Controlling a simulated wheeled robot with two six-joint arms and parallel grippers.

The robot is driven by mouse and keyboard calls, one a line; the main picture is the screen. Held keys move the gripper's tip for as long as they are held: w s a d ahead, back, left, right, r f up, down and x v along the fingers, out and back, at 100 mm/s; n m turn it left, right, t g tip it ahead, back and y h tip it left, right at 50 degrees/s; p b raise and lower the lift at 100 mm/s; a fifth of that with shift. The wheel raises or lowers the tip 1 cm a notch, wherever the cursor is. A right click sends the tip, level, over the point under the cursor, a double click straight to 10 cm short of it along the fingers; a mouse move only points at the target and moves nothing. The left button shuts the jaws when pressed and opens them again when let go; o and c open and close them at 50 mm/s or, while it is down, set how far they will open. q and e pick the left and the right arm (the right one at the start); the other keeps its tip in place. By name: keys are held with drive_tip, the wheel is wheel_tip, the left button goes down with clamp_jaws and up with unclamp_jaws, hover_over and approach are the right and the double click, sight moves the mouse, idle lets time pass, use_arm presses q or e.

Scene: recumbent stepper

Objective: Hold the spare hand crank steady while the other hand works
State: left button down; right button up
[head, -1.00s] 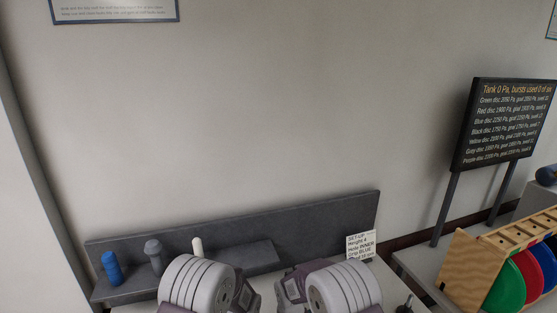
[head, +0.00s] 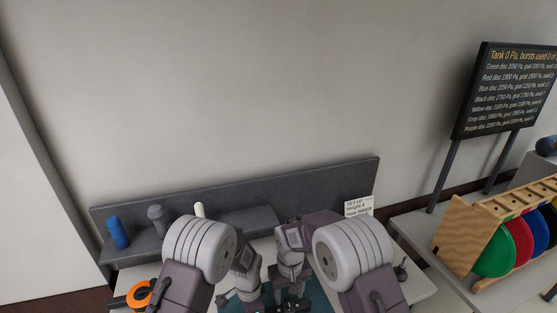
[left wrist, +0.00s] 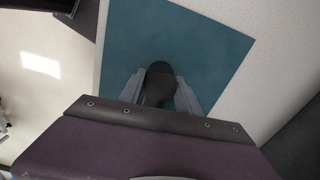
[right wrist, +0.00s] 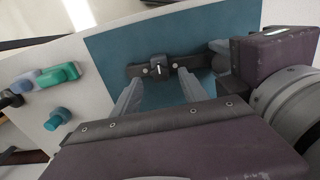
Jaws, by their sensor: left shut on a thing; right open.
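The spare hand crank (right wrist: 158,68) is a dark bar with a raised hub and a small pale mark, seen over the teal mat (right wrist: 110,45) in the right wrist view. Its dark rounded end (left wrist: 160,82) shows in the left wrist view between the fingers of my left gripper (left wrist: 159,90), which is shut on it. In the head view the crank is mostly cut off at the bottom edge. My right gripper (right wrist: 159,82) is open and empty, its two fingers pointing toward the crank's hub with a gap. It also shows in the head view (head: 290,275).
A grey ledge (head: 240,222) at the back holds a blue grip (head: 117,232), a grey one (head: 158,220) and a white one (head: 199,210). A set-up card (head: 358,206) stands at its right. A wooden disc rack (head: 455,245) is at right, an orange ring (head: 139,296) at left.

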sight(288, 303)
wheel_tip(288, 303, up, 12)
idle(0.4)
